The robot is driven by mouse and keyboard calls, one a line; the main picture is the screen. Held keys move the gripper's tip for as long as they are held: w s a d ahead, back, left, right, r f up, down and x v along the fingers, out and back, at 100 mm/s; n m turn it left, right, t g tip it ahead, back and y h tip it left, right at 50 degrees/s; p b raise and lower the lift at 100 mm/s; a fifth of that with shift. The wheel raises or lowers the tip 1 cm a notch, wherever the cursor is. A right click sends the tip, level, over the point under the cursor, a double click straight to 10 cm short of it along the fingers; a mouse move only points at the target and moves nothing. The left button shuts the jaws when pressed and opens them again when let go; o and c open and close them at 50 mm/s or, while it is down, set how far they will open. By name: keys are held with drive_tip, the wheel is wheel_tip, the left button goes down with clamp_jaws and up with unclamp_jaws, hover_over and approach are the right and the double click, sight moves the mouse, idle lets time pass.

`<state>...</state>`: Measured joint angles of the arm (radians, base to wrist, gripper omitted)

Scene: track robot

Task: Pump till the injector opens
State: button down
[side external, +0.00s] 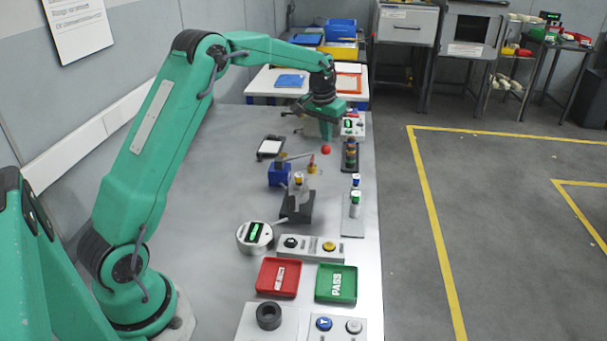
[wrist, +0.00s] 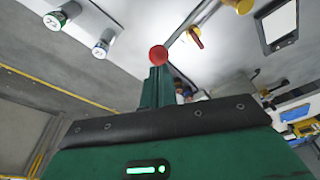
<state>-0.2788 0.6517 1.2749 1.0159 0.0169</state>
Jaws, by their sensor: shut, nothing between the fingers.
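The blue pump (side external: 279,175) stands mid-bench in the side view. Its thin lever slopes up to the right to a red ball knob (side external: 326,150). My green gripper (side external: 326,138) points down just above the knob, its fingers shut and empty. In the wrist view the shut fingertips (wrist: 157,72) lie right at the red knob (wrist: 158,55); I cannot tell whether they touch. An upright injector-like part (side external: 298,184) with a yellow top sits on a dark block in front of the pump. A round gauge (side external: 255,236) with a lit green display stands nearer the camera.
A red tray (side external: 279,278) and a green PASS tray (side external: 336,284) lie at the front. A button box (side external: 311,248) stands behind them. Small vials (side external: 355,198) stand along the right edge. The bench's left side is mostly clear.

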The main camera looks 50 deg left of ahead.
drive_tip(key=shift+r, duration=1.65)
wheel_tip(320, 180, up, 4)
drive_tip(key=shift+f, duration=0.25)
drive_tip(key=shift+f, duration=3.3)
drive_tip(key=shift+f, duration=0.8)
